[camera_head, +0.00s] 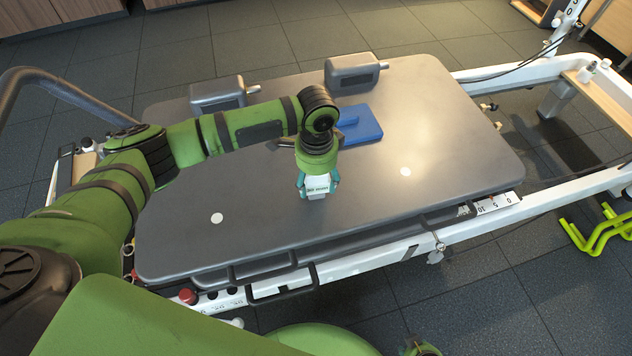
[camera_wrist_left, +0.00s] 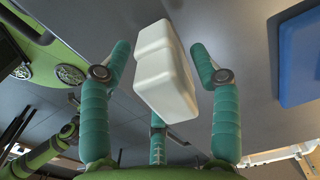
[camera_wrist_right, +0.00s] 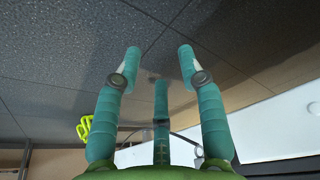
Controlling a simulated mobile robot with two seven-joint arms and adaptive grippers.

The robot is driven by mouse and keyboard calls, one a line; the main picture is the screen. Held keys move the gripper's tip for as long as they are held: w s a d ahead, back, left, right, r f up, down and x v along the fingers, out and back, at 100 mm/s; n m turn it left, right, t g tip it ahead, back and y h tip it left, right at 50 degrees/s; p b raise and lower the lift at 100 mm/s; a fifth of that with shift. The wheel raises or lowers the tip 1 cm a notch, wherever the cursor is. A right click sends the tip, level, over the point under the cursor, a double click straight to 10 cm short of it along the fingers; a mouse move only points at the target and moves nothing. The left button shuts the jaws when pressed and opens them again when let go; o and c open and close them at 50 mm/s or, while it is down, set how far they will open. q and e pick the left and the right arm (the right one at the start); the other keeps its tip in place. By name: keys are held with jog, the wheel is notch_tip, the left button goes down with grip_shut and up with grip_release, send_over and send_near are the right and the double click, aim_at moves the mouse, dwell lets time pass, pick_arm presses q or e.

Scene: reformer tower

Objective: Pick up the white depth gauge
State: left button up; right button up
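A white block, which I take to be the depth gauge (camera_wrist_left: 166,72), shows in the left wrist view between the fingers of my left gripper (camera_wrist_left: 160,48). The fingers are spread on both sides of it, with a visible gap at least on the right, so it does not look clamped. In the head view my left gripper (camera_head: 318,184) points down over the middle of the grey padded bed (camera_head: 440,130) and mostly hides the gauge. My right gripper (camera_wrist_right: 158,60) is open and empty in the right wrist view, near the bed frame with floor beyond.
A blue block (camera_head: 360,124) lies on the bed behind my left gripper; it also shows in the left wrist view (camera_wrist_left: 300,55). Two grey shoulder pads (camera_head: 218,93) stand at the bed's far edge. White frame rails border the bed. The bed's right part is clear.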

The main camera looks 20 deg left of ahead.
pick_arm(q)
jog(key=c, duration=0.8)
jog(key=shift+r, duration=0.1)
